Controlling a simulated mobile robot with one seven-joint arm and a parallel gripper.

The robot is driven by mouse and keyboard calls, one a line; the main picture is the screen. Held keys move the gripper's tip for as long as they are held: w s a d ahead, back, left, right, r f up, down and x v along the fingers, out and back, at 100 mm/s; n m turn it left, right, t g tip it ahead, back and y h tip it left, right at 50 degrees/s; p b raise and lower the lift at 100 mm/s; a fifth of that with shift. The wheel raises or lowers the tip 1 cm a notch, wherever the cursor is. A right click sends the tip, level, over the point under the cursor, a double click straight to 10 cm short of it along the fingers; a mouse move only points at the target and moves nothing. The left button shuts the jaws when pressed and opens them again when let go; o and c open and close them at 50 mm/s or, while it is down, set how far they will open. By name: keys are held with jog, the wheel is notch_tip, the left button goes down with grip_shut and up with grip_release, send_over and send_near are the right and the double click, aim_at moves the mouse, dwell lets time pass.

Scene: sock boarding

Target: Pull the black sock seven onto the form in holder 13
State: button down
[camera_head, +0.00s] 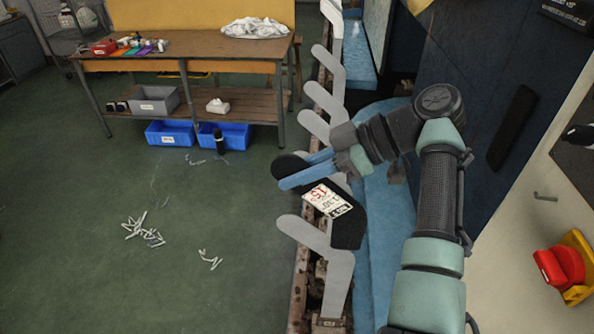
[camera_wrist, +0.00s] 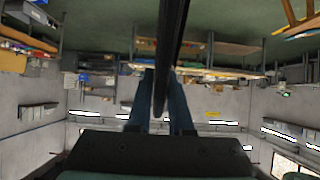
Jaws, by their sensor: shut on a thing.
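The black sock (camera_head: 348,226) stands in the row of grey forms, its toe pointing left and its leg hanging down. A white label with red and black print (camera_head: 327,201) lies across it. My gripper (camera_head: 296,170) has its two blue fingers on either side of the sock's foot and is shut on it. In the wrist view the sock is a dark edge-on strip (camera_wrist: 172,55) between the fingers (camera_wrist: 160,100). Whether a form is inside the sock is hidden. Holder numbers are too small to read.
A bare grey form (camera_head: 318,240) stands just in front of the sock, close to it. Several bare forms (camera_head: 325,100) stand behind it along the rail. A workbench (camera_head: 190,70) with blue bins is at the back left. The floor at left is mostly clear, with scattered white pieces.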

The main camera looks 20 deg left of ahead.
aim_at(297, 227)
jog(key=shift+f+b, duration=5.3)
jog(key=shift+f, duration=1.55)
jog(key=c, duration=0.7)
grip_release()
jog(key=shift+c, duration=0.2)
jog(key=v, duration=1.3)
jog(key=shift+r, duration=0.1)
jog(key=shift+a, duration=0.15)
